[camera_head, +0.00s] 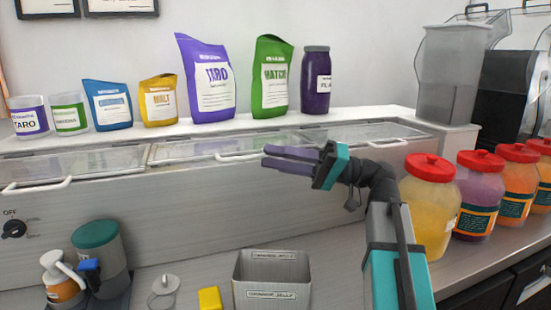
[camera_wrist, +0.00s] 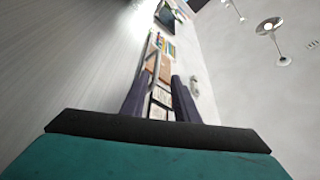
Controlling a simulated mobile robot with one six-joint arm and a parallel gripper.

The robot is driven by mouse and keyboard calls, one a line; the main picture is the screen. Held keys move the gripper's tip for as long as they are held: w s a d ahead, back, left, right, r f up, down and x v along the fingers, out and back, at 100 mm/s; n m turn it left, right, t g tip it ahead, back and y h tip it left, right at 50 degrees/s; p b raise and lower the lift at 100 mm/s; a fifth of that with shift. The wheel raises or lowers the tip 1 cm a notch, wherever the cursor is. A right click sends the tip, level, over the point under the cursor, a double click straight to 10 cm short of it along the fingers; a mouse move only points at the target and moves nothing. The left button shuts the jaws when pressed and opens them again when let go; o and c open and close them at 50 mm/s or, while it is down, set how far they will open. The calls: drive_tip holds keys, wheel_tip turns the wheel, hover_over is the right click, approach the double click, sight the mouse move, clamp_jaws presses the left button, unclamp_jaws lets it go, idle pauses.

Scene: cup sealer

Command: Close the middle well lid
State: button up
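The middle well lid (camera_head: 195,148) is a clear panel that looks flat over the middle of the long steel counter unit. Its white handle (camera_head: 235,157) shows at the front edge. My gripper (camera_head: 265,155) points left at the handle's right end, in front of the unit. The two purple fingers are apart with nothing seen between them. I cannot tell whether a fingertip touches the handle. In the wrist view my gripper (camera_wrist: 160,78) also shows two separated fingers, with the distant room between them; no lid is clear there.
The left lid (camera_head: 85,163) and right lid (camera_head: 345,133) look flat too. Bags and jars stand on the shelf behind. Red-capped jars (camera_head: 430,205) stand to the right of my arm. A steel bin (camera_head: 270,280) and a pump bottle (camera_head: 62,278) stand in front.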

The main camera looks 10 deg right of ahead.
drive_tip(key=shift+d, duration=0.1)
drive_tip(key=w+f+b+v, duration=0.1)
drive_tip(key=f+v, duration=0.1)
drive_tip(key=v, duration=1.3)
drive_tip(key=shift+b, duration=0.4)
idle(1.6)
drive_tip(key=shift+w+d+r, duration=0.1)
drive_tip(key=shift+d, duration=0.1)
drive_tip(key=shift+a+r+p, duration=0.15)
drive_tip(key=shift+r+p, duration=0.05)
drive_tip(key=shift+p, duration=0.2)
idle(0.6)
